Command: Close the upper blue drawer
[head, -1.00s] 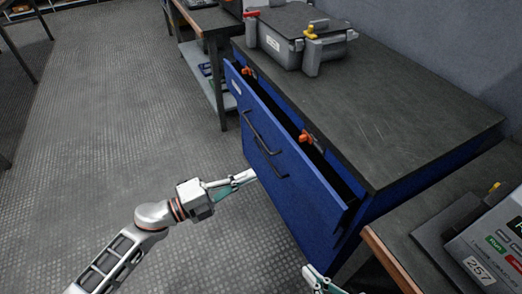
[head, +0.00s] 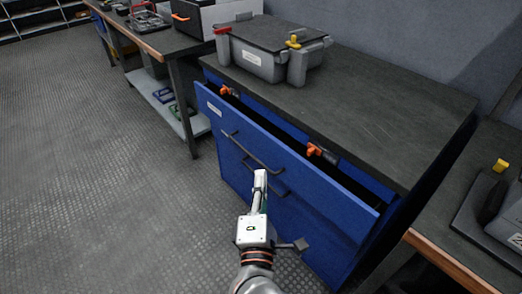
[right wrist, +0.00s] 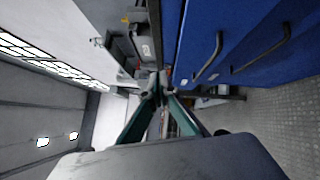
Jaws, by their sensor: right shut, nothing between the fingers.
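The upper blue drawer (head: 318,182) is pulled out of the blue cabinet, leaving a dark gap behind its front panel. It has a dark bar handle (head: 250,152). Orange-tipped items (head: 318,152) show along the gap. My right gripper (head: 261,174) is shut and empty. In the head view it overlaps the drawer fronts near the handles; I cannot tell whether it touches them. In the right wrist view the right gripper (right wrist: 158,90) has its fingertips together, with the blue drawer fronts (right wrist: 245,35) and two handles beyond, to the right. My left gripper is not in view.
A grey case (head: 265,55) stands on the dark cabinet top (head: 380,105). A workbench (head: 160,40) with a lower shelf stands to the left. Another bench (head: 450,245) is close on the right. The floor (head: 90,160) at the left is clear.

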